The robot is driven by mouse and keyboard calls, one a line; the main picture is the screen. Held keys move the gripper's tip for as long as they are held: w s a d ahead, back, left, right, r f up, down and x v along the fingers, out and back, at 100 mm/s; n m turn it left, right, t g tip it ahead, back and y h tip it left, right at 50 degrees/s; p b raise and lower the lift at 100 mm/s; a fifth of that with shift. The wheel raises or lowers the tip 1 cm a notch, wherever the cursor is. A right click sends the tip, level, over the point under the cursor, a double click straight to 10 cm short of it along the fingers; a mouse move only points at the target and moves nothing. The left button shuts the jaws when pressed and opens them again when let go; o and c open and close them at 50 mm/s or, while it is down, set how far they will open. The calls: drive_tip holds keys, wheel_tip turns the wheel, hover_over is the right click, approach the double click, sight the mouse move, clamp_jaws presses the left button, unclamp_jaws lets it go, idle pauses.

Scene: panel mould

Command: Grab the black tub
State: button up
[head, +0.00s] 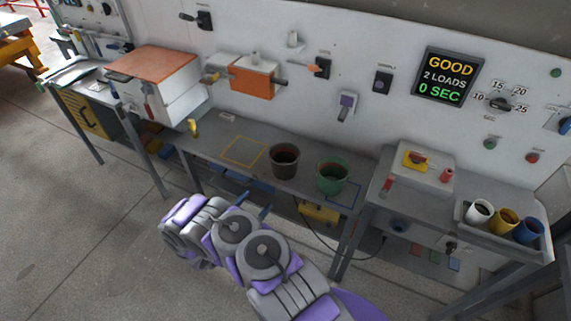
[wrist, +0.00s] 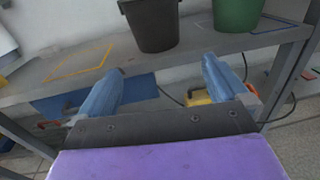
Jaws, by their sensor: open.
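The black tub (head: 284,161) stands upright on the grey bench, between an orange-yellow outlined square and the green tub. In the wrist view the black tub (wrist: 153,24) is at the top centre, its rim cut off by the frame edge. My gripper (head: 254,203) is in front of the bench, short of the tub and apart from it. In the wrist view its two blue fingers (wrist: 162,72) are spread wide with nothing between them, and the tub is beyond them. The green tub (head: 331,177) stands just right of the black tub.
The grey bench (head: 212,147) has bare room left of the black tub. A white box with an orange lid (head: 152,62) stands at its left. A tray of cups (head: 478,221) is at the right. Below the bench are a yellow item (head: 318,213) and a dark cable.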

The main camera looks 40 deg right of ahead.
drive_tip(key=b, duration=0.3)
approach(277, 173)
drive_tip(key=x, duration=0.3)
drive_tip(key=f+x, duration=0.1)
drive_tip(key=shift+s+d, duration=0.2)
drive_tip(key=shift+d, duration=0.2)
drive_tip(key=shift+w+d+r, duration=0.35)
drive_tip(key=shift+d, duration=0.05)
drive_tip(key=b+x, duration=0.1)
drive_tip(key=x, duration=0.2)
drive_tip(key=shift+w+d, duration=0.15)
drive_tip(key=shift+d, duration=0.55)
drive_tip(key=shift+a+r, duration=0.15)
drive_tip(key=shift+a, duration=0.4)
drive_tip(key=c, duration=0.5)
drive_tip(key=shift+d, duration=0.1)
drive_tip(key=shift+c, duration=1.4)
drive_tip(key=shift+d, duration=0.3)
